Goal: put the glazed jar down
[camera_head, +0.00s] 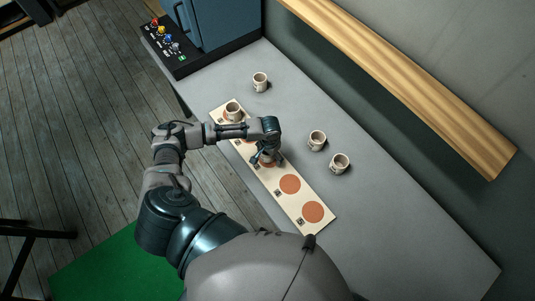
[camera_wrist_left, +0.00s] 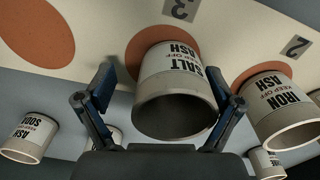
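A cream jar labelled SALT ASH (camera_wrist_left: 172,95) stands on an orange disc (camera_wrist_left: 150,42) beside the number 3 in the left wrist view. My left gripper (camera_head: 266,160) is over the pale board (camera_head: 327,222) in the head view and hides most of this jar there. In the left wrist view its two fingers (camera_wrist_left: 160,85) are spread, one on each side of the jar. A gap shows at the left finger; the right finger is close to the wall, and contact cannot be told. My right gripper is out of view.
An IRON ASH jar (camera_wrist_left: 275,108) stands close by at number 2. Another jar (camera_head: 233,111) is at the board's far end. Loose jars (camera_head: 260,82), (camera_head: 317,140) and (camera_head: 340,163) stand behind the board. The two near discs (camera_head: 290,184) are bare.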

